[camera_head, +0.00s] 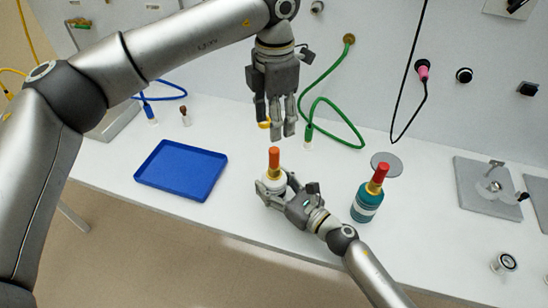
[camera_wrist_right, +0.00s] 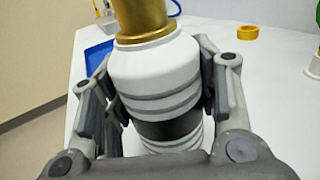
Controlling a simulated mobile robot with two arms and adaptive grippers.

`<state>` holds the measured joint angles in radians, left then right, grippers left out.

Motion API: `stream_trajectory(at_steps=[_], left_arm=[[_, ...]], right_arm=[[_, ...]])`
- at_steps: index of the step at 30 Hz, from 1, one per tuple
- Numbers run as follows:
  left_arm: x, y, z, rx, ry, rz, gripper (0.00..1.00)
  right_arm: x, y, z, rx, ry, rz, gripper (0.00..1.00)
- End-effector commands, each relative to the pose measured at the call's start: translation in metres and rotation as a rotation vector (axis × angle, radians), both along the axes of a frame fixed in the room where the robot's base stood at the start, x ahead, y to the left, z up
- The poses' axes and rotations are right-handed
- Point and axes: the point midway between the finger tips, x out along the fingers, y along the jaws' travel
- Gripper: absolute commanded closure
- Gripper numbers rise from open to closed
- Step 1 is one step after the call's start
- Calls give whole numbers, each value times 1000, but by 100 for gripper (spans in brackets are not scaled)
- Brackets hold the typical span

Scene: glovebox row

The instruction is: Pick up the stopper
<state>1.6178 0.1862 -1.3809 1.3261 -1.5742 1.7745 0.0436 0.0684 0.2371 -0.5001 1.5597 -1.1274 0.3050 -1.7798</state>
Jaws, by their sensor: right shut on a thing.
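A white bottle with a gold neck (camera_wrist_right: 140,18) and an orange stopper (camera_head: 274,157) stands upright on the white bench. My right gripper (camera_head: 275,192) is shut around the bottle's white body, which also shows between the fingers in the right wrist view (camera_wrist_right: 155,75). The stopper is out of the top of the wrist view. My left gripper (camera_head: 275,128) hangs above the stopper with its fingers pointing down and apart, empty and not touching it. A teal bottle (camera_head: 366,202) with a red stopper (camera_head: 380,172) stands to the right.
A blue tray (camera_head: 181,170) lies empty to the left. A yellow ring (camera_wrist_right: 246,32) lies on the bench behind. A green hose (camera_head: 335,105) and a grey disc (camera_head: 386,164) are behind. A grey plate with a fitting (camera_head: 487,187) and a round gauge (camera_head: 504,263) are at the right.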

Motion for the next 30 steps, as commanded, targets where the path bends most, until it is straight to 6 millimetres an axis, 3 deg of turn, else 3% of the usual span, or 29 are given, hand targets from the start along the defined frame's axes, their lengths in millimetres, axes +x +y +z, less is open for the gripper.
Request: stream_trajectory(at_steps=[3, 9, 17, 25, 30], left_arm=[[-1, 1, -24, 1, 4, 1, 52], [-1, 0, -52, 0, 2, 0, 52], [-1, 1, -69, 1, 2, -2, 52], [-2, 1, -107, 0, 2, -1, 52], [-1, 1, -111, 0, 0, -1, 52]], right_arm=[[0, 0, -1, 0, 1, 0, 76], [0, 0, -1, 0, 1, 0, 76], [0, 0, -1, 0, 1, 0, 76], [0, 0, -1, 0, 1, 0, 76], [0, 0, -1, 0, 1, 0, 76]])
